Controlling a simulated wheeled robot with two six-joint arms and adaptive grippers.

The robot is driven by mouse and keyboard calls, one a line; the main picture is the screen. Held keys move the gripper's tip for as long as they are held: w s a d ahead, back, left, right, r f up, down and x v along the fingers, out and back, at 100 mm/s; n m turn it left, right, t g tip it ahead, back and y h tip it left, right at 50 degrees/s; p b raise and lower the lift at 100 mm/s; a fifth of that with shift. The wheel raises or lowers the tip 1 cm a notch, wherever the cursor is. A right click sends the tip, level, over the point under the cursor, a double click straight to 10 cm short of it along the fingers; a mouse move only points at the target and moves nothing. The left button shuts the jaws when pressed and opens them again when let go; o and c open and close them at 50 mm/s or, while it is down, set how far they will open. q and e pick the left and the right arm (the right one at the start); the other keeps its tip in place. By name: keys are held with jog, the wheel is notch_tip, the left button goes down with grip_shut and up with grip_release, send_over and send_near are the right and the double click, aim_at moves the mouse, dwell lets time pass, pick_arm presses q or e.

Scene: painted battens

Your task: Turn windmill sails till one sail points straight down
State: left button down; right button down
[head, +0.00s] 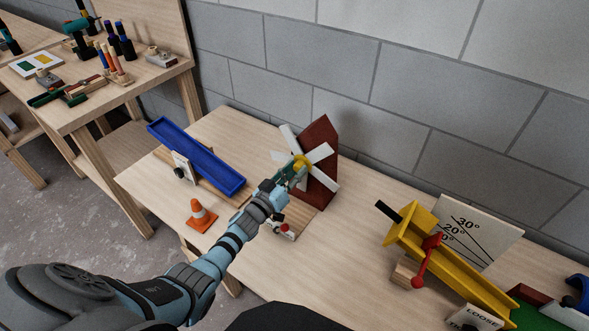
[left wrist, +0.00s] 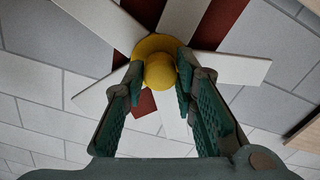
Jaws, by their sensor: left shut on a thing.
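The windmill has a dark red tower (head: 320,132) standing on the bench near the wall, with white sails (head: 320,153) around a yellow hub (head: 302,159). In the left wrist view a round yellow knob (left wrist: 160,71) stands out from the hub, with sails spread around it. One sail (left wrist: 173,116) points toward the picture's bottom between the fingers. My left gripper (head: 297,170) is in front of the windmill, its green fingers shut on the knob. In the head view it hides the lower sails, so I cannot tell whether one is exactly vertical. My right gripper is not in view.
A blue trough (head: 195,157) and an orange cone (head: 200,216) stand left of the windmill. A yellow tilting beam (head: 450,262) with a red lever and an angle board (head: 468,232) stand right. Bare bench (head: 365,205) lies between. A grey block wall is behind.

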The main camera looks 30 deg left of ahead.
pick_arm(q)
jog(key=shift+w+r, duration=0.1)
jog(key=shift+r, duration=0.05)
dwell(0.3)
jog(key=c, duration=1.3)
grip_release()
jog(key=s+a, duration=0.1)
jog(key=s, duration=1.1)
jog(key=shift+a, duration=0.35)
